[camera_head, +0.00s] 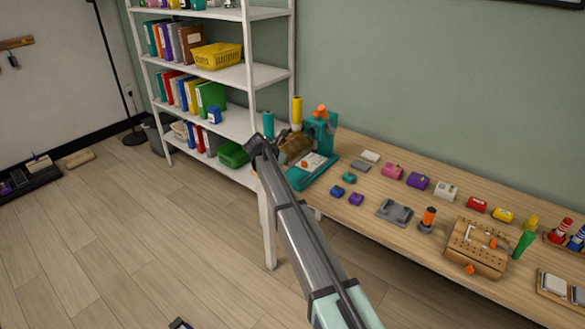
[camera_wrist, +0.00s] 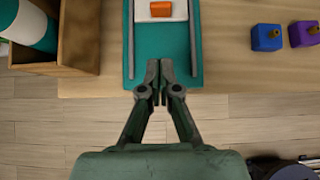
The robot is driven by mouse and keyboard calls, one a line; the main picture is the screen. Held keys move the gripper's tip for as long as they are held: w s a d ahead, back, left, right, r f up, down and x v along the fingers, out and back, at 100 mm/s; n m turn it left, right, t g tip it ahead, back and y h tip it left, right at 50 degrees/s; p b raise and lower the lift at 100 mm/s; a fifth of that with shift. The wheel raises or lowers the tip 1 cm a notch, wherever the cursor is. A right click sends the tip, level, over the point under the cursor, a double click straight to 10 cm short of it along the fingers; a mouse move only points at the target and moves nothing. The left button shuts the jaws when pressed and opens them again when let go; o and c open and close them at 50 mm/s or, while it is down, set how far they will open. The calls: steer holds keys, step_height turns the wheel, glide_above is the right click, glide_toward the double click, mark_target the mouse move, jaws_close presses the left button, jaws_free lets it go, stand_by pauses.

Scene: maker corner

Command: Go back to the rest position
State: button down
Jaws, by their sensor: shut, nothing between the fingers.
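My gripper (camera_wrist: 159,70) is shut and empty in the wrist view. Its fingertips show over the front part of a teal printer base (camera_wrist: 165,75), near the table's front edge. In the head view my arm reaches up from the lower right to beside the teal printer (camera_head: 320,133); I cannot make out the fingers there. An orange piece (camera_wrist: 161,9) lies on the printer's white plate (camera_wrist: 178,14), apart from my fingers.
A wooden box (camera_wrist: 79,45) stands left of the printer base. Blue (camera_wrist: 267,38) and purple (camera_wrist: 304,34) blocks lie to its right. The wooden table (camera_head: 390,245) carries several small parts further right. A white shelf (camera_head: 262,78) stands behind my arm. Floor (camera_head: 110,235) at left is mostly clear.

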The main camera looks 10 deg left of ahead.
steer(key=s+d+f+m+g+y, duration=0.1)
steer(key=s+d+f+m+g, duration=0.2)
steer(key=s+d+f+m, duration=0.6)
steer(key=s+d+f+m+g, duration=0.25)
steer(key=s+f+m, duration=0.35)
steer(key=s+f, duration=0.8)
steer(key=s+d+f+m+g+y, duration=0.1)
steer(key=s+d+f+m+g, duration=0.1)
steer(key=s+d+f+m, duration=0.9)
steer(key=s+d+f+m+g+y, duration=0.1)
steer(key=s+d+f+g, duration=0.1)
steer(key=s, duration=1.2)
steer(key=s+d+f+m+g, duration=0.1)
steer(key=s+d, duration=0.3)
steer(key=s, duration=1)
steer(key=s+d+f+m+g+y, duration=0.1)
steer(key=s+d+f+g, duration=0.2)
steer(key=s, duration=1.1)
steer(key=shift+s+d+f+m+g+y, duration=0.2)
steer(key=shift+f+m+g+y, duration=0.15)
steer(key=shift+g, duration=0.2)
